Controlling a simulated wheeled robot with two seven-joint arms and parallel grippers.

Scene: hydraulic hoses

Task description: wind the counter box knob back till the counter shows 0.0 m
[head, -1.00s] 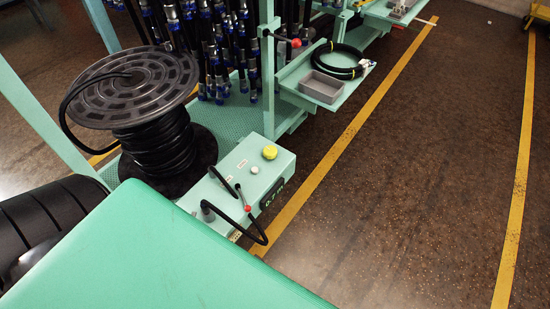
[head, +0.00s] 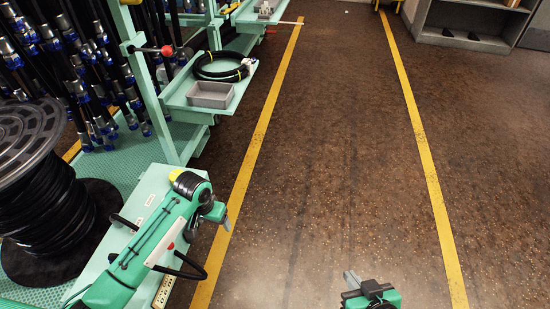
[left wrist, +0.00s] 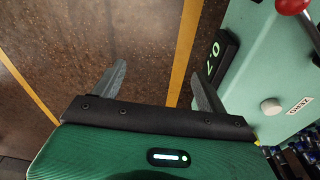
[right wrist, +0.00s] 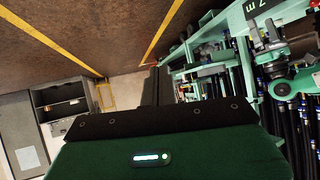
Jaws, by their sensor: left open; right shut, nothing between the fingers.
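The counter box (head: 148,190) is a pale green box at the left of the head view, partly covered by my left arm. In the left wrist view its dark display (left wrist: 221,56) shows green digits that look like 0.7. My left gripper (head: 218,214) is open and empty beside the box's front side; in the left wrist view one finger is close to the display side, apart from the knob. My right gripper (head: 351,279) is shut and empty over the floor, well right of the box.
A black hose reel (head: 45,190) stands left. A shelf with a grey tray (head: 210,94) and coiled hose (head: 222,66) is beyond. The floor (head: 340,150) to the right is clear.

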